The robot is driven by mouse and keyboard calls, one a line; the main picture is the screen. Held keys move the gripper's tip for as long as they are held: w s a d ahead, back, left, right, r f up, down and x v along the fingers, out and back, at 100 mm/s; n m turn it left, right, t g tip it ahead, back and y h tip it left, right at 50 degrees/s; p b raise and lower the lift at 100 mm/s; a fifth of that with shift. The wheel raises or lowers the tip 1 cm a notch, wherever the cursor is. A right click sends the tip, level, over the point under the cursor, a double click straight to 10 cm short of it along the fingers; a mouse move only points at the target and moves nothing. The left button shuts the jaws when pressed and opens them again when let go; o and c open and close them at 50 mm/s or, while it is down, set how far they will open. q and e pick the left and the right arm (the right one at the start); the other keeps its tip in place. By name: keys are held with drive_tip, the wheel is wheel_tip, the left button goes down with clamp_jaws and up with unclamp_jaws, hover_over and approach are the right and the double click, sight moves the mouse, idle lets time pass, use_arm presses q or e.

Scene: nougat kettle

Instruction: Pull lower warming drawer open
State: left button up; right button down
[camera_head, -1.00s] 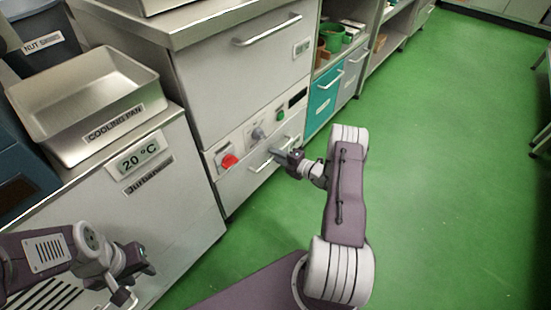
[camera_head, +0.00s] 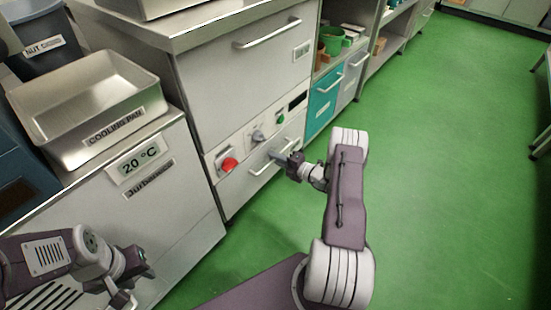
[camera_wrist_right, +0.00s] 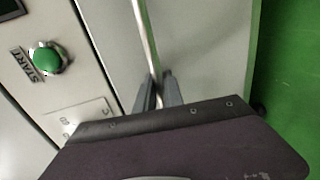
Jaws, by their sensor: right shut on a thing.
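The lower warming drawer (camera_head: 237,192) is the plain grey front below the control panel, with a metal bar handle (camera_head: 260,170). It looks closed or nearly so. In the right wrist view the drawer front (camera_wrist_right: 205,40) fills the upper middle, and the handle (camera_wrist_right: 144,35) runs down between the finger pads. My right gripper (camera_head: 279,158) is shut on this handle; its fingers also show in the wrist view (camera_wrist_right: 158,92). My left gripper (camera_head: 135,285) is at the lower left, away from the drawer, beside the counter front; its finger gap is unclear.
The control panel above has a red button (camera_head: 229,165), a knob (camera_head: 257,136) and a green button (camera_wrist_right: 46,60). A larger upper drawer has its own handle (camera_head: 268,33). A cooling pan (camera_head: 130,132) stands on the left counter. The green floor (camera_head: 440,190) at right is clear.

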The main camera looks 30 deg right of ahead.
idle(0.8)
drive_tip(key=f+p+v, duration=0.2)
drive_tip(key=v, duration=1)
drive_tip(key=s+f+p+v, duration=0.1)
drive_tip(key=f+p+v, duration=0.1)
drive_tip(key=v, duration=1.1)
drive_tip(key=shift+s+d+f, duration=0.2)
drive_tip(key=shift+d+f, duration=0.2)
drive_tip(key=shift+f, duration=0.3)
drive_tip(key=c, duration=1.7)
unclamp_jaws()
